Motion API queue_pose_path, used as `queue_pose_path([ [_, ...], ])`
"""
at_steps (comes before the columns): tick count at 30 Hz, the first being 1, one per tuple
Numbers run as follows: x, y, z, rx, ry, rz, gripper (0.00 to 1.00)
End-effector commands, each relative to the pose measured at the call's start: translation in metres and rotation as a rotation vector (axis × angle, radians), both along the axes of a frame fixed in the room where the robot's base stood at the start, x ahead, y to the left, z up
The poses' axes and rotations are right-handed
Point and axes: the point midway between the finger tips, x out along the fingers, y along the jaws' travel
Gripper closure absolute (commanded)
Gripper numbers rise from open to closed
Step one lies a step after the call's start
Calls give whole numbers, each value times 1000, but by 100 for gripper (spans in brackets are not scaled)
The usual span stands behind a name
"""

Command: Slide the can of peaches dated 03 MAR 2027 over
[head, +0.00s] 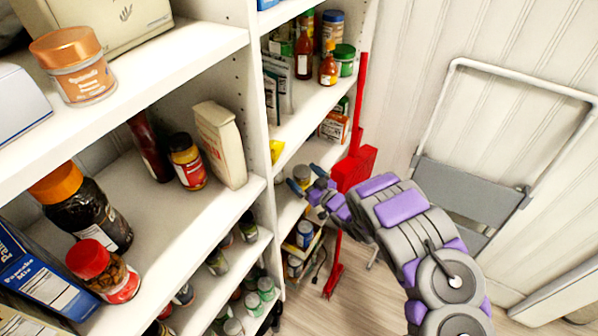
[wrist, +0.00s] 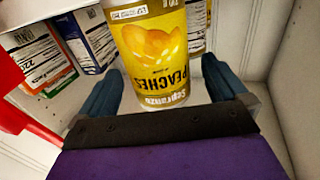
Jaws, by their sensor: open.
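A yellow can of peaches (wrist: 155,45) fills the upper middle of the wrist view, its label upside down in the picture. A small date strip shows near its top, too small to read surely. My gripper (wrist: 161,72) is open, with one blue finger on each side of the can's near end; I cannot tell whether they touch it. Part of another yellow can (wrist: 198,28) shows behind it on the right. In the head view my gripper (head: 320,190) reaches into a lower shelf of the right-hand unit, beside a can with a grey top (head: 302,174).
Boxes with nutrition panels (wrist: 38,52) and a blue box (wrist: 90,38) stand left of the can. A white wall bounds the right. A red object (head: 352,168) is close beside my arm. A folded step stool (head: 470,185) leans on the wall.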

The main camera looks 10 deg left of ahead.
Motion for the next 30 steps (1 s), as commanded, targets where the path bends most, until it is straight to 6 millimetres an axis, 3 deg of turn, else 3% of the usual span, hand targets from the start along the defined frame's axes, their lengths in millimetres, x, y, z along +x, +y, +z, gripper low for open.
queue_pose_path([
  [9, -46, -55, 0, -3, 4, -3, 1],
  [18, -82, -96, -1, -2, 3, -3, 1],
  [30, -94, -107, -1, 1, -1, 1, 1],
])
